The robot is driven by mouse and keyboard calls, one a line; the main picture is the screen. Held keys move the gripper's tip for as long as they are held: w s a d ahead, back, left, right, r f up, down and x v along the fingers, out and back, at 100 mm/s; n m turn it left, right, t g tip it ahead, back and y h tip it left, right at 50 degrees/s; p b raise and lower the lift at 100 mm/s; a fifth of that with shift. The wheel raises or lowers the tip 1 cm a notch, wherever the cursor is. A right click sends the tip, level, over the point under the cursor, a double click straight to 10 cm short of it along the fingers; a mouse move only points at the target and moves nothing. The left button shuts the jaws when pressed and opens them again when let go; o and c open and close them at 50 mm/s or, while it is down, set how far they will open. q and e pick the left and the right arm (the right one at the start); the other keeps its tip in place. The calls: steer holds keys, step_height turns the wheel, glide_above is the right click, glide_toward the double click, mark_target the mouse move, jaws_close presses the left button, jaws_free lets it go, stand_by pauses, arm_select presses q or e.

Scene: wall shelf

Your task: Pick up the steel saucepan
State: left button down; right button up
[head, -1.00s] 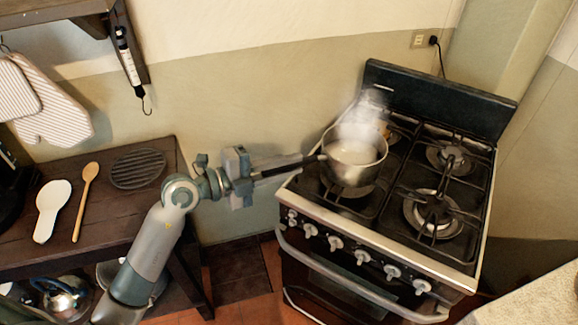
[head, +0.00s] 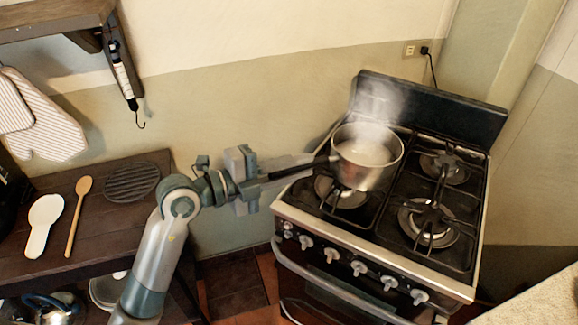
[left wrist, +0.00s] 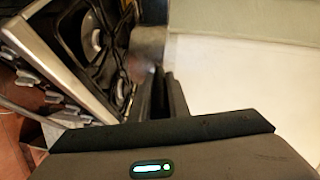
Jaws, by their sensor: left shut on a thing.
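The steel saucepan (head: 368,170) shows in the head view above the left side of the stove, with pale liquid in it and steam rising. It looks level and lifted clear of the left burners. Its dark handle (head: 300,169) points left to my left gripper (head: 262,176), which is shut on the handle. In the left wrist view the handle is dark and hard to tell from the fingers (left wrist: 168,95), and the pan is mostly hidden and blurred. My right gripper is not in view.
The black stove (head: 383,236) has several burners with grates and knobs along its front. A dark wooden table (head: 110,221) at left holds a round trivet (head: 131,181), a wooden spoon (head: 77,215) and a white spoon rest (head: 43,225). A hook scale (head: 124,75) hangs above.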

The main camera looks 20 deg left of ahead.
arm_select(q)
steer(key=s+d+r, duration=0.3)
steer(key=d+r, duration=0.2)
steer(key=d, duration=0.1)
steer(key=shift+d, duration=0.3)
steer(key=shift+s+d, duration=0.15)
stand_by(0.5)
stand_by(0.6)
